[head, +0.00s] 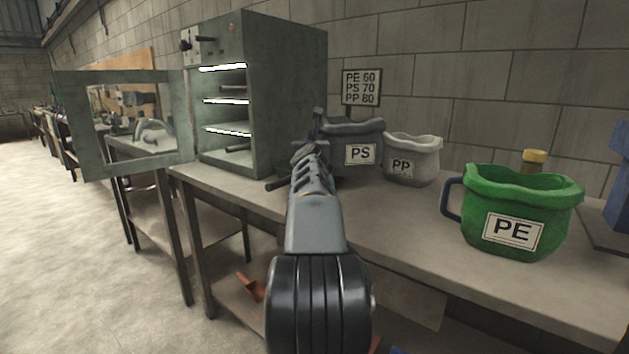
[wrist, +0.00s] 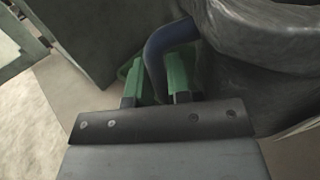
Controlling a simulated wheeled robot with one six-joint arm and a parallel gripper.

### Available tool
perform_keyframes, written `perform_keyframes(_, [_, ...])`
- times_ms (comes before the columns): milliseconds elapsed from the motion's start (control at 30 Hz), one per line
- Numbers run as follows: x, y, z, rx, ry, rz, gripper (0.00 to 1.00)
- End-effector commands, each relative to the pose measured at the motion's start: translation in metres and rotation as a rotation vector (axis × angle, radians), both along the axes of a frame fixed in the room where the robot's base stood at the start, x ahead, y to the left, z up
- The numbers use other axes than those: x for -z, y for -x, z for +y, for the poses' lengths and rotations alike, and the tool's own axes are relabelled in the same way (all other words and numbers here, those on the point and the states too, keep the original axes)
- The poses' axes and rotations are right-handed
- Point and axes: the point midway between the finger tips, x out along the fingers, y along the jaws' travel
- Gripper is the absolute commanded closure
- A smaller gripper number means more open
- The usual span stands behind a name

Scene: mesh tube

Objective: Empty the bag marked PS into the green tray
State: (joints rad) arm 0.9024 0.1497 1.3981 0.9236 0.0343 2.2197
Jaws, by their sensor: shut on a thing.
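The dark grey bag marked PS (head: 352,132) stands upright on the bench beside the oven, its label facing me. My gripper (head: 312,148) reaches its left side. In the wrist view the green fingers of my gripper (wrist: 156,85) are shut on the bag's dark blue handle (wrist: 160,62), with the grey bag wall (wrist: 245,85) to the right. In the head view my arm hides most of the handle.
A white bag marked PP (head: 412,158) stands just right of the PS bag. A green bag marked PE (head: 522,205) is nearer on the right. The oven (head: 285,100) stands left, its door (head: 70,125) open. A sign (head: 361,87) stands behind. Bench space (head: 400,215) in front is clear.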

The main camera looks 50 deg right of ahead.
Motion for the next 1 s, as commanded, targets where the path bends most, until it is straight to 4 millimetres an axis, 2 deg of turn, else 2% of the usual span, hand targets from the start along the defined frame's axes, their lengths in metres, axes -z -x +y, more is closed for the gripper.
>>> perform_keyframes(200, [0.002, 0.009, -0.001, -0.010, 0.005, 0.003, 1.00])
perform_keyframes(667, [-0.003, 0.010, 0.000, -0.011, 0.003, 0.016, 1.00])
perform_keyframes(1000, [-0.016, 0.006, -0.001, -0.011, -0.017, 0.147, 1.00])
